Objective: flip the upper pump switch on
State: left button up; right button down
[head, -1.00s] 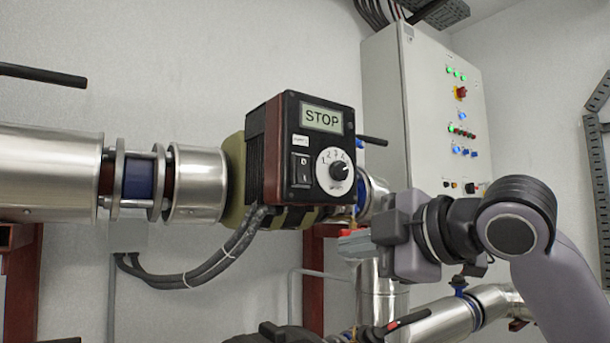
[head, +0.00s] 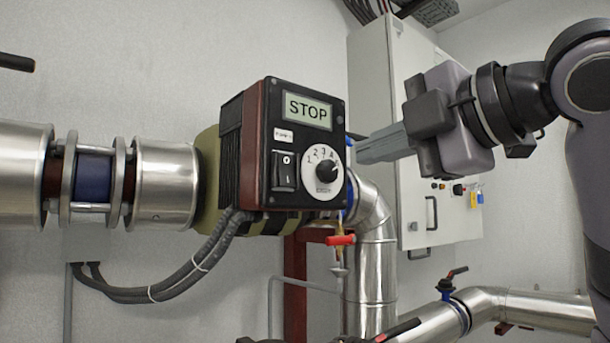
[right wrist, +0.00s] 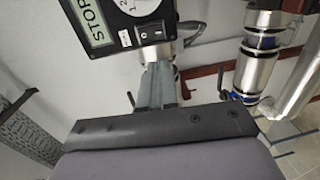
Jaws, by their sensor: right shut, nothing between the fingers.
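The pump control box (head: 290,150) faces me in the head view, and its display (head: 308,109) reads STOP. The pump switch (head: 284,171) is a black rocker at the lower left of its face, left of the white dial (head: 324,171). The rocker also shows in the right wrist view (right wrist: 152,31). My right gripper (head: 362,152) is shut and empty, just right of the box and pointing left toward it. In the right wrist view its fingers (right wrist: 158,75) lie below the box face, apart from the switch as far as I can tell. My left gripper is out of view.
A light grey cabinet (head: 372,85) stands on the wall behind my right gripper. Steel pipes (head: 165,187) run left of the box, and a bent pipe (head: 376,265) with a red-handled valve (head: 341,240) is below right. Black cables (head: 165,290) hang under the box.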

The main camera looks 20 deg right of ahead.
aim_at(288, 182)
jog(key=p+x, duration=0.3)
jog(key=x, duration=1.1)
